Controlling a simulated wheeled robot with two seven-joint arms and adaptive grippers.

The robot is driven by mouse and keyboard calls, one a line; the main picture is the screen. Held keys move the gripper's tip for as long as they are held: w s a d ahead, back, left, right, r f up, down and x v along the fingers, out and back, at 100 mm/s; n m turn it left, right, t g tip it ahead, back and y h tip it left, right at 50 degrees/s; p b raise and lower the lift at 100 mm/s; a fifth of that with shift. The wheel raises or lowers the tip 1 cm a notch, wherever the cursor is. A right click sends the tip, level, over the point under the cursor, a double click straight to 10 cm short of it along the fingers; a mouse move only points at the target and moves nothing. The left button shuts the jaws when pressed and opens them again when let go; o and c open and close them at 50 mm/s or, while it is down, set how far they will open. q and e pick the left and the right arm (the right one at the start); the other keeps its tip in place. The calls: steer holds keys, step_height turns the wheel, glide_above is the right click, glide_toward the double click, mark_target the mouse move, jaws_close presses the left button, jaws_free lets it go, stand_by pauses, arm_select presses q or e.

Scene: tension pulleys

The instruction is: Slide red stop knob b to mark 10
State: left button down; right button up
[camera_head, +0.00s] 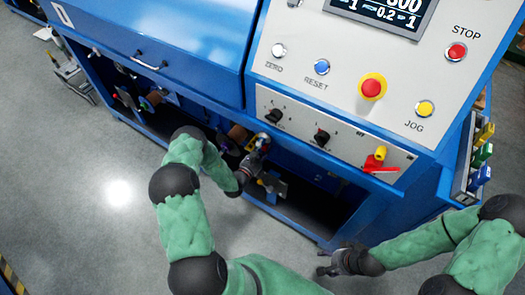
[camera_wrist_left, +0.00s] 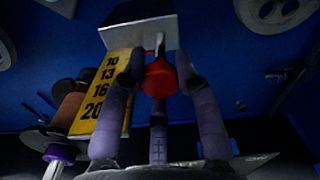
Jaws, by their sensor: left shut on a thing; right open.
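The red stop knob (camera_wrist_left: 160,77) shows in the left wrist view, on a stem below a light metal plate (camera_wrist_left: 140,31). My left gripper's fingers (camera_wrist_left: 159,84) are closed around the knob from both sides. A yellow scale (camera_wrist_left: 103,92) with marks 10, 13, 16 and 20 stands just left of the knob. The knob appears level with the upper marks, near 10 and 13; the exact reading cannot be told. My right gripper (camera_head: 325,262) is open and empty over the floor.
The control panel (camera_head: 300,62) with buttons and a red emergency stop (camera_head: 372,87) lies above the opening. A brown spool (camera_wrist_left: 70,107) sits left of the scale. Grey wheels (camera_wrist_left: 272,14) are at the upper right. Grey floor is clear in front of the machine.

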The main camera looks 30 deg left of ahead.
arm_select(q)
steer(key=c, duration=1.3)
jaws_free()
steer(key=shift+w, duration=0.15)
steer(key=o, duration=0.4)
steer(key=shift+w+d, duration=0.1)
steer(key=s, duration=0.8)
steer(key=s+a, duration=0.1)
steer(key=s, duration=0.3)
